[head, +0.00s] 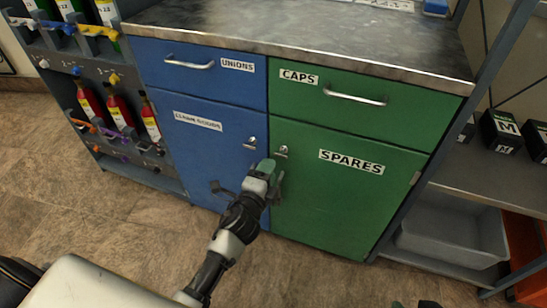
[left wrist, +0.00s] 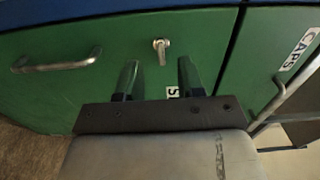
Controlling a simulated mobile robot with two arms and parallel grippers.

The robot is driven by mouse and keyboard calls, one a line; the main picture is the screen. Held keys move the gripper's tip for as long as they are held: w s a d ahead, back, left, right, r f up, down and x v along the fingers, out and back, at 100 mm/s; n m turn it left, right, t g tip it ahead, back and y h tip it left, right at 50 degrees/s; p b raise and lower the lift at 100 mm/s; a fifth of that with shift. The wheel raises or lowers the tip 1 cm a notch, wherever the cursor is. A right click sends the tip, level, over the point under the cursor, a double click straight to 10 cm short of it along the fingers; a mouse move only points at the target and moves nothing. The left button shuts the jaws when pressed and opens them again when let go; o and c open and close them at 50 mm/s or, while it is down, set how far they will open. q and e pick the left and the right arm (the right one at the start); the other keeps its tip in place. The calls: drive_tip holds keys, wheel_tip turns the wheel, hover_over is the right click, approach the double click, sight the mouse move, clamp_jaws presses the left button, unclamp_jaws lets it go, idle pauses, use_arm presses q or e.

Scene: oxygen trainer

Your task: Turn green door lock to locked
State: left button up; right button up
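The green SPARES door (head: 335,205) is shut, below the green CAPS drawer (head: 395,110). Its small metal lock (head: 283,150) is near the upper left corner of the door. In the left wrist view the lock (left wrist: 161,46) shows as a round plate with a short lever pointing down the picture. My left gripper (head: 266,168) is just below the lock in the head view. In the left wrist view its two fingers (left wrist: 157,72) are apart and empty, with the lock beyond and between them. Small dark tips at the head view's bottom edge may be my right gripper (head: 415,304).
The blue door (head: 205,150) on the left has its own lock (head: 251,141). A metal bar handle (left wrist: 56,64) is on the green door, left of the lock in the left wrist view. Shelves with a grey bin (head: 450,235) stand at right. The floor in front is clear.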

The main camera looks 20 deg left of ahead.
use_arm(q)
drive_tip(key=shift+s+a, duration=0.1)
drive_tip(key=shift+s, duration=2.3)
use_arm(e)
drive_tip(key=shift+s+d+f+g, duration=0.15)
drive_tip(key=shift+s+g, duration=0.1)
drive_tip(key=shift+s, duration=0.1)
drive_tip(key=shift+s+d+f+g, duration=0.1)
drive_tip(key=shift+s+d+g, duration=0.05)
drive_tip(key=shift+s+g, duration=0.15)
